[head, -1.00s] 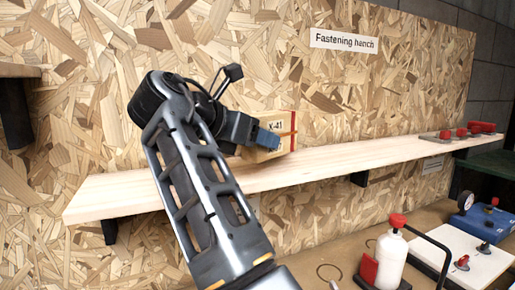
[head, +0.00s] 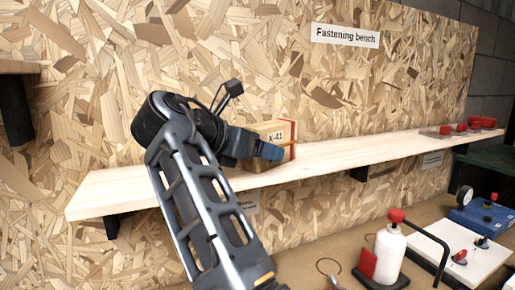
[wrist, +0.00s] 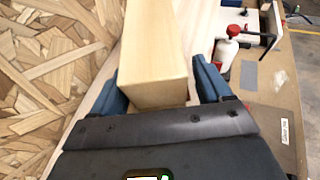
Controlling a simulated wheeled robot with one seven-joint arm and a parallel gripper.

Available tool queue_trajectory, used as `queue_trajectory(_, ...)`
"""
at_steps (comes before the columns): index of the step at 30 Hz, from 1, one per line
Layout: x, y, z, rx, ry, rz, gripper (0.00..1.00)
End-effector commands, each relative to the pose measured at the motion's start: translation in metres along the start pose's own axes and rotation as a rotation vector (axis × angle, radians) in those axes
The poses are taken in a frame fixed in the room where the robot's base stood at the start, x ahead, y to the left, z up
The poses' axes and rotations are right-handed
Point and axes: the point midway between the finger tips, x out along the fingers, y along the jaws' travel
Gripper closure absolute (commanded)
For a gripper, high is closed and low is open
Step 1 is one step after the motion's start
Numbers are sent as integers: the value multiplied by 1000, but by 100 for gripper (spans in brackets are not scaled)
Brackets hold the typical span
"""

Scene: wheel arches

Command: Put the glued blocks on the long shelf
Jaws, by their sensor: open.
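The glued blocks (head: 276,130), a pale wooden piece marked K-41 with a red stripe, appear to rest on the long shelf (head: 335,152), left of its middle. My gripper (head: 262,148) is at their near left side, its blue fingers partly covering them. In the wrist view the glued blocks (wrist: 155,60) lie between the two blue fingers of my open gripper (wrist: 160,88). A narrow gap shows on the right; contact on the left is unclear. The underside of the blocks is hidden.
Red-handled clamps (head: 468,127) occupy the shelf's far right end. The shelf is clear between them and the blocks. Below, on the bench (head: 335,262), stand a white bottle with a red cap (head: 390,250), a white board (head: 470,248) and a blue gauge device (head: 485,215).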

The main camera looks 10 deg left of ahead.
Motion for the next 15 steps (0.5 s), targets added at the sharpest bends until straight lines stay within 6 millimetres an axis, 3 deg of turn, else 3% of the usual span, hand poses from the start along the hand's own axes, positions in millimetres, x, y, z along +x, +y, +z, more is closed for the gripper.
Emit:
queue_trajectory(7, -9, 1, 3, 0, -2, 2, 22)
queue_trajectory(15, -59, 1, 1, 1, -1, 3, 22)
